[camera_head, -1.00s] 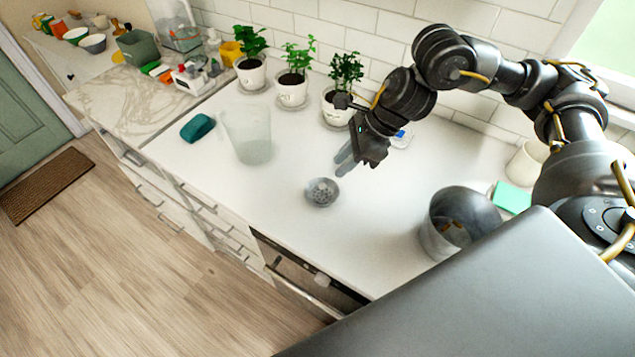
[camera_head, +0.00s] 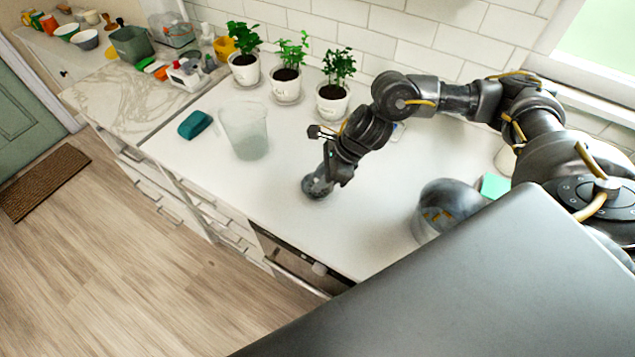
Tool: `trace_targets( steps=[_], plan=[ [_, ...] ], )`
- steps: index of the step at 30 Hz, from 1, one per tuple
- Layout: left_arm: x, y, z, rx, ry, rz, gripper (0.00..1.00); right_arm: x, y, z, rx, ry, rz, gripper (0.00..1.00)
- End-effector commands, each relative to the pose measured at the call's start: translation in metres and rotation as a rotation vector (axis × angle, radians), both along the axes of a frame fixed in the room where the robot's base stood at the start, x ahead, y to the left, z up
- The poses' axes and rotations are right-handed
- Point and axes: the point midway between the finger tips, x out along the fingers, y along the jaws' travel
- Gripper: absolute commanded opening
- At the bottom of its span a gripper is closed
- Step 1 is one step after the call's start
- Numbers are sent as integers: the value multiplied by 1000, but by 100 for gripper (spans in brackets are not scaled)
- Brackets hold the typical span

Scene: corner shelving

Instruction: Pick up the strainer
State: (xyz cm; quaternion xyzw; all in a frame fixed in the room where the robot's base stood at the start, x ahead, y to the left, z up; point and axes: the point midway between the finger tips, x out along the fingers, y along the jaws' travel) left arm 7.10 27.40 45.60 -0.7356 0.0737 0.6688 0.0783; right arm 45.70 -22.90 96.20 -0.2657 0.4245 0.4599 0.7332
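The strainer (camera_head: 314,189), a small grey metal bowl, sits on the white counter in the middle of the head view. My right gripper (camera_head: 325,180) points down right at it and covers part of its far and right side. The fingertips overlap the strainer's rim in the picture. I cannot tell whether the fingers are open or closed on it. My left gripper is not in view.
A large metal pot (camera_head: 445,205) and a green block (camera_head: 494,186) stand to the right. A translucent bin (camera_head: 244,130) and a teal object (camera_head: 195,124) are to the left. Potted plants (camera_head: 333,105) line the wall.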

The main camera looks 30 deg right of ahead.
Motion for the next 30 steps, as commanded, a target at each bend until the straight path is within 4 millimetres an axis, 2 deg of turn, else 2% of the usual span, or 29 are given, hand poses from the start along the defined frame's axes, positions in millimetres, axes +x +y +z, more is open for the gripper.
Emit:
trace_targets(
  steps=[4,11,15,17,26,30],
  plan=[
    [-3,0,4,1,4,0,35,2,5,-10,0,2,0,24],
    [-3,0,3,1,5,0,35,3,5,-12,-1,0,0,24],
    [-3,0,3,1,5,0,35,3,5,-12,-1,0,1,6],
    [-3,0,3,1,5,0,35,3,5,-11,-1,0,1,0],
    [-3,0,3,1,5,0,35,3,6,-10,0,0,1,0],
    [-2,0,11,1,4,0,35,3,6,3,1,-2,3,0]
  ],
)
